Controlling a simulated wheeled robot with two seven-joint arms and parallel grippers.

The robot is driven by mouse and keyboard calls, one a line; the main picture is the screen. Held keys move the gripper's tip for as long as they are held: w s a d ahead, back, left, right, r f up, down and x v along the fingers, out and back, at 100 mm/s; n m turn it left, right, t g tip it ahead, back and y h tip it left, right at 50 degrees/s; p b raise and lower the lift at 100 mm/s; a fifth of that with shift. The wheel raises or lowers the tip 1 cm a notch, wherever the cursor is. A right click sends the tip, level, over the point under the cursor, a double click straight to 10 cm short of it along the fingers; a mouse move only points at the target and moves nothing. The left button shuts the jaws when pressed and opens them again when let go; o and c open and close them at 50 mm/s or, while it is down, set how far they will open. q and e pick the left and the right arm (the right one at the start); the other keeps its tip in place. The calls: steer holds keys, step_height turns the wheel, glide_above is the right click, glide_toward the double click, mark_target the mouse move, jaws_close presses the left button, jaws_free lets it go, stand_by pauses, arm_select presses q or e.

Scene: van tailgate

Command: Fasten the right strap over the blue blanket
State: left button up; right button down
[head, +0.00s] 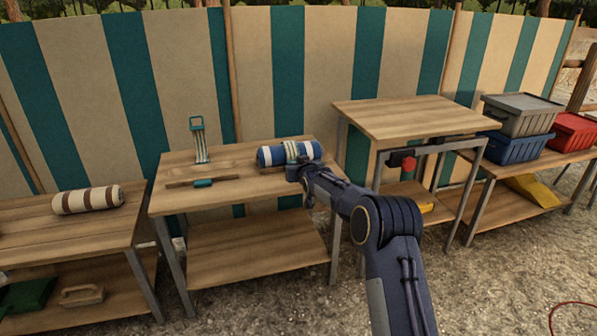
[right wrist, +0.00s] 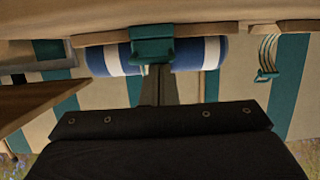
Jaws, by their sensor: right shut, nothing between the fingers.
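The rolled blue blanket with white bands (head: 270,156) lies on the right part of the middle table. A pale striped strap (head: 290,150) runs over it. In the right wrist view, which looks upside down, the blanket (right wrist: 190,54) lies behind a teal catch (right wrist: 152,42) on a wooden strip. My right gripper (head: 292,173) is shut and empty at the blanket's front; in its wrist view its fingers (right wrist: 158,80) are close to the catch. I cannot tell whether they touch, or whether the strap is hooked there. My left gripper is not in view.
Left of the blanket, another strap with a teal buckle (head: 197,124) stands up behind a teal catch (head: 203,183). A brown-and-white roll (head: 88,199) lies on the left table. A taller table (head: 420,115) and lidded bins (head: 522,105) stand right.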

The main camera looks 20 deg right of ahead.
steer(key=r+p, duration=0.1)
steer(key=r, duration=0.1)
steer(key=s+r+p, duration=0.1)
steer(key=shift+d+r, duration=0.2)
steer(key=shift+r, duration=0.15)
steer(key=s+f+p, duration=0.1)
steer(key=s+f, duration=0.5)
steer(key=f, duration=0.1)
steer(key=s+r+m+g+y, duration=0.15)
steer(key=s+r, duration=0.35)
steer(key=s, duration=0.6)
steer(key=s+r+m+g, duration=0.1)
steer(key=s+r+g, duration=0.3)
steer(key=s, duration=0.6)
steer(key=s+a+f+g+y, duration=0.1)
steer(key=s+a, duration=0.2)
steer(key=s, duration=0.7)
steer(key=s+a+f+n+g+y, duration=0.1)
steer(key=s+a, duration=0.3)
steer(key=s, duration=0.6)
steer(key=s+a+f+g+y, duration=0.1)
steer(key=s+a, duration=0.2)
steer(key=s, duration=0.7)
step_height(320, 180, up, 35)
steer(key=p, duration=3.5)
steer(key=shift+s+f, duration=0.2)
steer(key=shift+s, duration=0.25)
steer(key=shift+a+n+g, duration=0.1)
steer(key=shift+n+g, duration=0.15)
